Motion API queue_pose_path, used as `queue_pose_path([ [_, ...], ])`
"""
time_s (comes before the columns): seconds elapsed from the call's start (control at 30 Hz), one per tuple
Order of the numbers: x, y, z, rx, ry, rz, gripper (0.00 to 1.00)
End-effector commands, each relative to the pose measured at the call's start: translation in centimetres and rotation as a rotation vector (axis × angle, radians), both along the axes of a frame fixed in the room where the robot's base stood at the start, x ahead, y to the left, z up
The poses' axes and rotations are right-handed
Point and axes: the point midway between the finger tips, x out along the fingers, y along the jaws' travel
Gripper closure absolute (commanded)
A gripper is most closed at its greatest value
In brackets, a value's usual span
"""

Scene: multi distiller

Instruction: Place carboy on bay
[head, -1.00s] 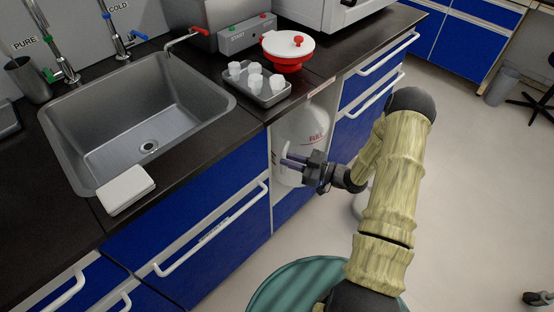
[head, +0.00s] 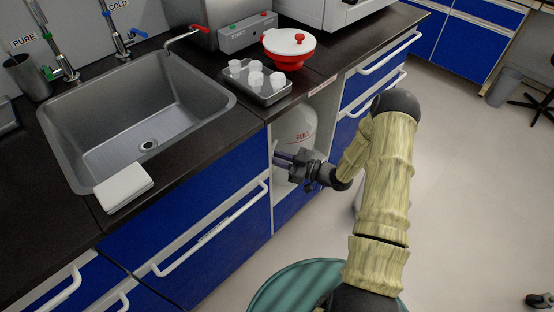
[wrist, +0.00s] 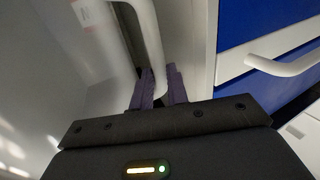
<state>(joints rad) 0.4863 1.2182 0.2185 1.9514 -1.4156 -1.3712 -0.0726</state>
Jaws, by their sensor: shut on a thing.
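The carboy (head: 293,128) is a translucent white bottle with a red "FULL" mark. It stands in the bay (head: 325,106), an open white-walled compartment under the black counter. My gripper (head: 281,158) is at the carboy's front, with its fingers shut on the carboy's handle. In the wrist view, the purple fingers (wrist: 159,84) close around the lower end of the white handle (wrist: 149,42). The carboy's base is partly hidden by my gripper, so I cannot tell whether it rests fully on the bay floor.
Blue drawers with white handles (head: 215,232) flank the bay on the left and right (head: 372,92). A grey tray of small cups (head: 258,95) and a red-and-white lidded pot (head: 289,48) sit above. The sink (head: 150,120) is at left.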

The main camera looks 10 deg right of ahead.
Motion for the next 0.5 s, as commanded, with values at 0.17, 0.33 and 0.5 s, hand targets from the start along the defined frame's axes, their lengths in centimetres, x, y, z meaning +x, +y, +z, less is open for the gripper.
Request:
queue_pose_path([
  [0.17,0.04,0.23,0.28,0.001,-0.008,0.005,1.00],
  [0.33,-0.05,0.34,-0.19,0.000,0.000,0.007,0.82],
  [0.5,-0.05,0.33,-0.12,0.000,0.000,0.007,0.62],
])
